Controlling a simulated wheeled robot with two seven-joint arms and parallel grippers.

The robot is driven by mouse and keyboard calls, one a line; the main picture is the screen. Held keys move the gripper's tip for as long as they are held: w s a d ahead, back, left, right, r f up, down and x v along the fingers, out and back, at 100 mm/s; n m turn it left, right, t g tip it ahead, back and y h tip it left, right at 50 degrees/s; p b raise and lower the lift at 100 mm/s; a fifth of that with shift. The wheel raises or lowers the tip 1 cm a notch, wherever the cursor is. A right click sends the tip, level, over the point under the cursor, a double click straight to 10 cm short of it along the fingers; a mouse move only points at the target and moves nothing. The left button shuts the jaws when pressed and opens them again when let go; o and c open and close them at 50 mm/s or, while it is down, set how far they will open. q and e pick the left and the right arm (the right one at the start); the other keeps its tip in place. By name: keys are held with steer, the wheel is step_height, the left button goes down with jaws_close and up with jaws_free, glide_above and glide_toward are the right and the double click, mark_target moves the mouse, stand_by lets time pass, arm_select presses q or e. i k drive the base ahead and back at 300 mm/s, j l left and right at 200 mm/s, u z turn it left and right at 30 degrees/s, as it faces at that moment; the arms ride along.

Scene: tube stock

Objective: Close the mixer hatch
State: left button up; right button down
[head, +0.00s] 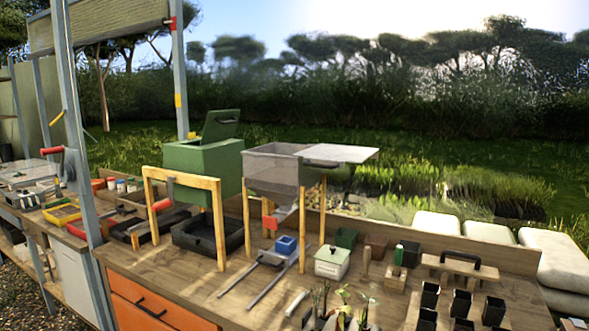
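A green box (205,160), which looks like the mixer, stands on a wooden frame (220,225) at the left middle of the bench. Its green hatch (221,125) is raised and tilted up above the top, so the box stands open. A dark slot, perhaps a handle, shows on the hatch. The inside of the box is hidden from here. Neither of my grippers is in view.
A grey see-through hopper (272,170) with a flat pale lid (342,154) stands right of the green box. A black tray (200,238) lies below the box. A metal post (78,150) rises at left. Pots and plants crowd the right bench.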

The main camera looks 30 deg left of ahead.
mark_target(220, 125)
steer(key=u, duration=0.9)
steer(key=k+j+u, duration=0.15)
steer(key=j, duration=0.15)
